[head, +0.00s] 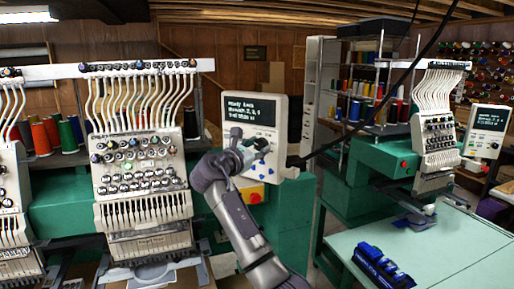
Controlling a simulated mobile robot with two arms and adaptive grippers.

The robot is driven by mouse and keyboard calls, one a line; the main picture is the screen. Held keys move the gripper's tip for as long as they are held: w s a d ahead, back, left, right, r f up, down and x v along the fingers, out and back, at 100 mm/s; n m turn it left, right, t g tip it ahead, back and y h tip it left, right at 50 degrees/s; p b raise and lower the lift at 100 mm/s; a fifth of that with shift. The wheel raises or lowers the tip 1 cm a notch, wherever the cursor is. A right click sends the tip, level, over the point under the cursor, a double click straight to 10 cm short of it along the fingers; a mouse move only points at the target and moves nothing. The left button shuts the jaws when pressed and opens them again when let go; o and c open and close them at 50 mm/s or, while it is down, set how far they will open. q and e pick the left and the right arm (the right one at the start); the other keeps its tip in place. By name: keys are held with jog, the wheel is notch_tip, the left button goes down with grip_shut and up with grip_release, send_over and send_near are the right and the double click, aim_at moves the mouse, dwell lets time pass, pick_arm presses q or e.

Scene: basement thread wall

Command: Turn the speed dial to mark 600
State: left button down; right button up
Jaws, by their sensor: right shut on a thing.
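A beige control panel (290,108) stands right of the near embroidery machine. Its dark screen (250,109) shows a few lines of pale text, too small to read surely. My right gripper (258,147) is in front of the panel, just below the screen, and is shut on the speed dial (262,144). The fingers cover most of the dial, so its pointer and the mark 600 cannot be read. Blue buttons show on the panel below the gripper. My left gripper is not in view.
A red button on a yellow plate (255,195) sits below the panel. The near embroidery machine (140,160) stands close on the left. A pale green table (440,255) with a blue object (383,266) is at the lower right. A dark cable crosses right of the panel.

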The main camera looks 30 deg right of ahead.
jog(key=shift+r+n, duration=0.1)
jog(key=shift+n, duration=1.1)
jog(key=o, duration=1.1)
jog(key=shift+o, duration=0.2)
jog(key=v, duration=1.2)
jog(key=shift+w, duration=0.15)
